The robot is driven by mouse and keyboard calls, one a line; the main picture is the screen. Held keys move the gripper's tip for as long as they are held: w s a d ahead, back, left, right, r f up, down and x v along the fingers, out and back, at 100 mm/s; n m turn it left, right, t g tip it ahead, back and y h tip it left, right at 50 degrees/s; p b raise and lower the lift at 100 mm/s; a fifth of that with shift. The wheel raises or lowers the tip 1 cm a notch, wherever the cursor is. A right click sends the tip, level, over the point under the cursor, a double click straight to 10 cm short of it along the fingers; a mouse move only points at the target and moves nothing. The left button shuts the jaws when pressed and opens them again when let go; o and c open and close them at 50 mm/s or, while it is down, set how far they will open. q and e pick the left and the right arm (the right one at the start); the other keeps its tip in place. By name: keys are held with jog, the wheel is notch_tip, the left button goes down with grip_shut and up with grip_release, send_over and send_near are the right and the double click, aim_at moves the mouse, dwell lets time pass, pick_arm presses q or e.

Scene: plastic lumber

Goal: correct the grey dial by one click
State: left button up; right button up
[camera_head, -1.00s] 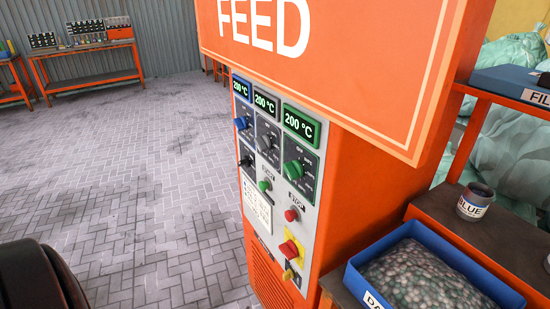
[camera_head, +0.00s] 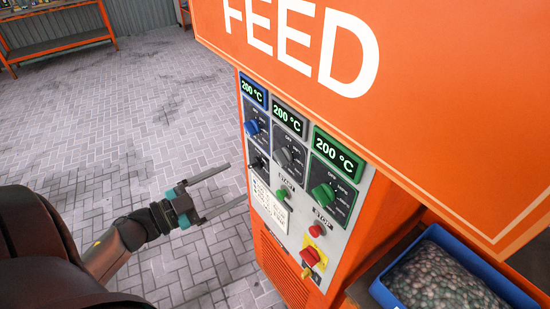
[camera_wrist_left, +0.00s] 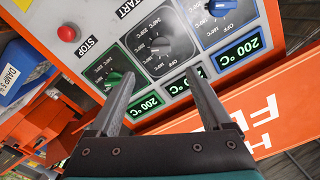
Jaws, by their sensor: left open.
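The grey dial (camera_head: 284,155) sits on the middle dial plate of the control panel, under a grey-framed display (camera_head: 289,118) reading 200 °C. It also shows in the wrist view (camera_wrist_left: 160,46), where the panel appears upside down. The dial's exact setting is too small to tell. My right gripper is not in view.
A blue dial (camera_head: 252,127) and a green dial (camera_head: 324,194) flank the grey one. A black knob (camera_head: 257,162), green button (camera_head: 283,192), red button (camera_head: 316,230) and red-yellow switch (camera_head: 310,256) sit lower. The orange FEED hopper (camera_head: 430,90) overhangs the panel. A blue bin (camera_head: 387,293) stands right.

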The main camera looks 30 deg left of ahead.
aim_at(277, 160)
pick_arm(q)
jog(key=p+x, duration=0.1)
jog(key=x, duration=1.1)
jog(key=shift+a, duration=0.15)
jog(key=shift+w, duration=0.4)
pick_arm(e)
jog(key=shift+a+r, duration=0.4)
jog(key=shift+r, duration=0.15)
pick_arm(q)
jog(key=shift+c, duration=0.4)
grip_shut()
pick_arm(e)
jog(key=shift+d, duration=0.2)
pick_arm(q)
jog(key=shift+f+m, duration=0.1)
jog(key=shift+m, duration=0.2)
jog(key=m, duration=0.2)
jog(key=shift+m, duration=0.4)
jog(key=m+b, duration=0.1)
jog(key=m, duration=0.3)
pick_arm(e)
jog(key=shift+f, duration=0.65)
pick_arm(q)
jog(key=shift+m, duration=0.3)
